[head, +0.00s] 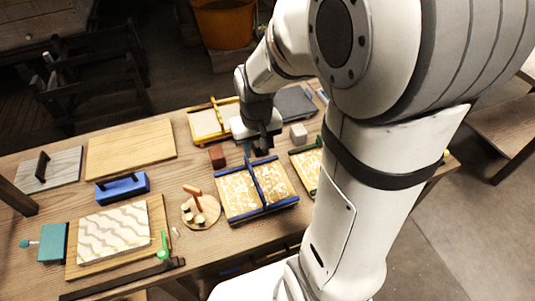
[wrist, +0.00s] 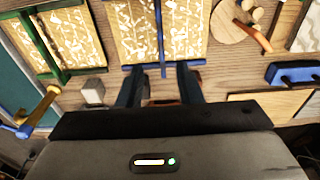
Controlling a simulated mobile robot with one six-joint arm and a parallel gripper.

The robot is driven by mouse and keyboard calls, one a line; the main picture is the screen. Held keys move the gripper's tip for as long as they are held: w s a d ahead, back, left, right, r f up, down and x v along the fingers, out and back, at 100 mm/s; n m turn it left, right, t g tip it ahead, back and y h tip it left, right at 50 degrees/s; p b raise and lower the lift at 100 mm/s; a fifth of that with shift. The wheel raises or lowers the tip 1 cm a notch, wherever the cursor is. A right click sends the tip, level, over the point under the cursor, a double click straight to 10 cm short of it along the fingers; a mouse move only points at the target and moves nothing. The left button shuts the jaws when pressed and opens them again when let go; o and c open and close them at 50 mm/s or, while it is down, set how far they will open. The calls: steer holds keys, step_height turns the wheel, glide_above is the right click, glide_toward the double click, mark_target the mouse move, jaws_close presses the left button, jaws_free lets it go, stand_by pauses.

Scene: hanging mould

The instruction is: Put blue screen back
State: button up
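The blue screen (head: 238,192) lies flat at the table's front middle, a cream and tan patterned panel with blue rails along its near and far edges and a blue bar across its middle. In the wrist view the blue screen (wrist: 185,35) is at the top centre, with its bar pointing down between my fingers. My gripper (head: 260,150) is above the screen's far edge, pointing down. In the wrist view my gripper (wrist: 157,70) is open, its dark fingers apart on either side of the bar's end. I cannot tell whether they touch it.
A green-framed screen (head: 302,162) lies close on the right, partly behind my arm. A yellow-framed screen (head: 207,122), a brown block (head: 216,156) and a grey block (head: 298,133) are near.

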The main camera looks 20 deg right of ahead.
steer(key=s+r+t, duration=0.2)
steer(key=s+r, duration=0.8)
steer(key=s, duration=0.1)
steer(key=shift+s+a, duration=0.2)
steer(key=shift+s, duration=0.05)
stand_by(0.8)
